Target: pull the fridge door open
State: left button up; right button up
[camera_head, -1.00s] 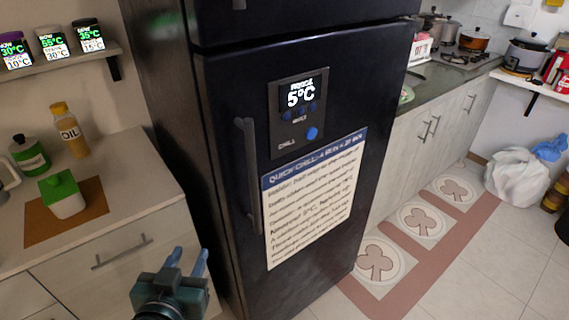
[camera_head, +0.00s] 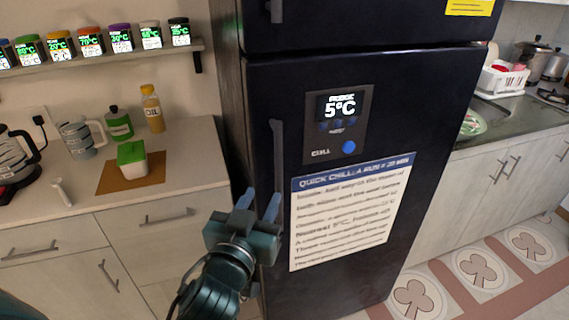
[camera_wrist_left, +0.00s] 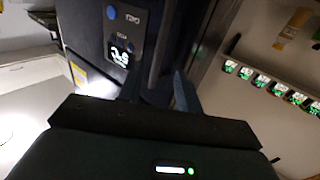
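The tall dark fridge (camera_head: 400,120) stands in the middle of the head view with its main door closed. A dark vertical handle (camera_head: 277,150) runs down the left side of that door. My left gripper (camera_head: 259,199) is open, its two blue fingertips apart, near the lower part of the handle. I cannot tell whether the handle lies between the fingers. In the left wrist view, the open fingers (camera_wrist_left: 157,88) point toward the dark fridge (camera_wrist_left: 85,25) and its upside-down display. My right gripper is not in view.
A counter (camera_head: 200,150) with drawers stands left of the fridge, holding a green-lidded container (camera_head: 132,160), an oil bottle (camera_head: 152,108) and kettles. A shelf (camera_head: 100,62) of spice jars hangs above.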

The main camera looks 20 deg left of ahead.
aim_at(278, 167)
pick_arm(q)
jog(key=w+p, duration=0.2)
jog(key=w, duration=1)
jog(key=shift+c, duration=0.5)
grip_shut()
